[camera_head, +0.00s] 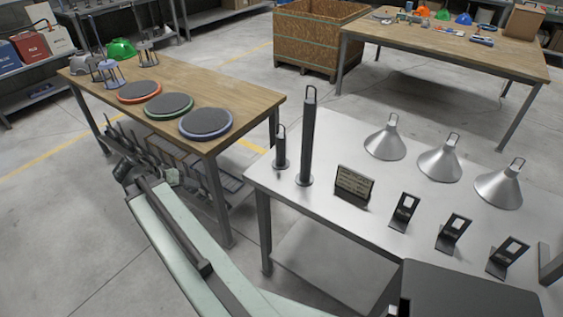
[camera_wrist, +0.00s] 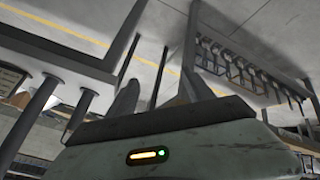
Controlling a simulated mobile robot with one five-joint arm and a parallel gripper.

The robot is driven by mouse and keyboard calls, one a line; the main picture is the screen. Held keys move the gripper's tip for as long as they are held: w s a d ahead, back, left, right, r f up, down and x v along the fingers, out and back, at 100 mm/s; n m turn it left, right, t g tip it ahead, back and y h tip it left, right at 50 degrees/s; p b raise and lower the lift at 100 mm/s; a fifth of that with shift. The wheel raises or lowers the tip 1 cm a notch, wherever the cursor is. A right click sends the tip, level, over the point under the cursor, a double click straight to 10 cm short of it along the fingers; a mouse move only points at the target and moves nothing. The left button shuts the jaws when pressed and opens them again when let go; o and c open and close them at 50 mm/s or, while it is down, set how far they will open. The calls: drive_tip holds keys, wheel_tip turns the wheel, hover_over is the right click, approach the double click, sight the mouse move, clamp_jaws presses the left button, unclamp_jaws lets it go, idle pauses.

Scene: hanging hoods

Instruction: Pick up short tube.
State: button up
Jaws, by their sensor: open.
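The short tube (camera_head: 281,148) is a dark grey upright cylinder with a wire loop on top and a round foot. It stands at the left corner of the metal table (camera_head: 330,222) in the head view. A taller tube (camera_head: 307,140) of the same kind stands just right of it. My gripper (camera_wrist: 160,88) is open and empty, with two dark fingers apart in the wrist view. In the head view my arm reaches up and left, its end well left of the short tube and by the front of the wooden table.
A sign plate (camera_head: 354,185), several small dark stands and three silver cone hoods (camera_head: 440,160) are on the metal table. The wooden table (camera_head: 240,92) at left bears three round discs (camera_head: 168,106). A wooden crate (camera_head: 316,38) stands behind. Floor shows between the tables.

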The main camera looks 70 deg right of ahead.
sight(277, 149)
drive_tip(key=s+d+r+m+g+h+b, duration=0.1)
drive_tip(key=s+d+m+g, duration=0.1)
drive_tip(key=s+d, duration=0.5)
drive_tip(key=s+d+r+m+g+h+b, duration=0.1)
drive_tip(key=s+d+m+h, duration=0.1)
drive_tip(key=s+d+m, duration=0.3)
drive_tip(key=s+d+r+m+g+h+b, duration=0.1)
drive_tip(key=s+d+r+m+g+b, duration=0.1)
drive_tip(key=s+d, duration=0.8)
drive_tip(key=shift+d+m+g+h, duration=0.3)
drive_tip(key=shift+d+m, duration=0.6)
drive_tip(key=b+x, duration=0.1)
drive_tip(key=x, duration=0.1)
drive_tip(key=shift+s+d+f, duration=0.15)
drive_tip(key=shift+d, duration=0.05)
drive_tip(key=b+x, duration=0.2)
drive_tip(key=x, duration=0.3)
drive_tip(key=shift+s+d, duration=0.1)
drive_tip(key=shift+d, duration=0.1)
drive_tip(key=shift+r, duration=0.2)
clamp_jaws()
